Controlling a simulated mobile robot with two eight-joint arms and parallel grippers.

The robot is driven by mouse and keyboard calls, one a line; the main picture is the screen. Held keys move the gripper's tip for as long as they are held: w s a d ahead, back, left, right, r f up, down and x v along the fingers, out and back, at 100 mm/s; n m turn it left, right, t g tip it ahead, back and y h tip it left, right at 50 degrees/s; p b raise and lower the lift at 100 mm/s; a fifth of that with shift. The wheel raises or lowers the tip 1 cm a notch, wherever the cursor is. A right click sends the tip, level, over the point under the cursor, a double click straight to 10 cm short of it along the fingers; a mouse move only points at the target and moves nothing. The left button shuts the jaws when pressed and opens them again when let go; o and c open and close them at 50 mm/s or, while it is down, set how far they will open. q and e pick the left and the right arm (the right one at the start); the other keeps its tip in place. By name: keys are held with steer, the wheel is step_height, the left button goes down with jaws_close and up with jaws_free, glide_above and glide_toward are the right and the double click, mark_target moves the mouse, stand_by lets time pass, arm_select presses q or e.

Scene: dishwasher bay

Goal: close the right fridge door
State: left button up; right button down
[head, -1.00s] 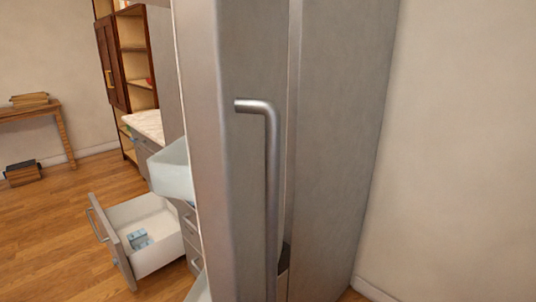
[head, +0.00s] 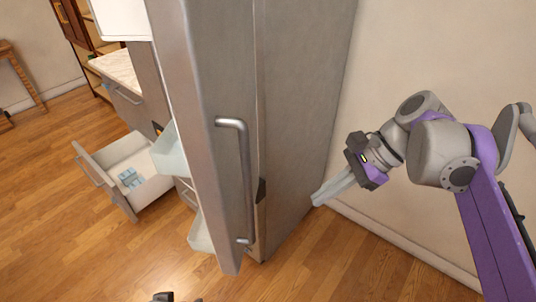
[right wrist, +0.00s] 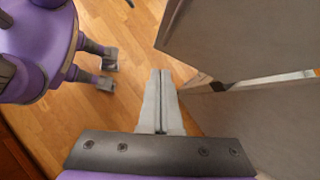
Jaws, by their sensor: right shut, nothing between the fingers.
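The right fridge door (head: 215,80) is a tall grey metal panel standing open, seen nearly edge-on in the head view. Its bar handle (head: 245,185) is on the face towards the right, and pale door bins (head: 170,152) stick out on its left side. The fridge's grey side (head: 305,100) stands behind it. My right gripper (head: 318,200) is shut and empty, right of the door and apart from the handle. In the right wrist view its fingers (right wrist: 160,75) are together, with grey fridge panels (right wrist: 235,40) to the right. My left gripper cannot be made out clearly.
An open drawer (head: 130,205) with small blue items juts out at the left, below a marble-topped counter (head: 115,70). A plain wall (head: 430,60) is close behind my right arm. The wooden floor (head: 330,265) in front is clear.

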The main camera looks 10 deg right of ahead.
step_height(320, 180, up, 7)
steer(key=w+m+y+p, duration=0.1)
steer(key=w+m, duration=0.1)
arm_select(q)
steer(key=r, duration=0.2)
steer(key=w+r, duration=0.1)
steer(key=r, duration=0.1)
steer(key=shift+p, duration=0.4)
arm_select(e)
steer(key=a+f, duration=0.6)
steer(key=a, duration=0.4)
steer(key=shift+w+a+f, duration=0.15)
steer(key=shift+a, duration=0.25)
arm_select(q)
steer(key=shift+w, duration=0.1)
arm_select(e)
steer(key=shift+a, duration=0.1)
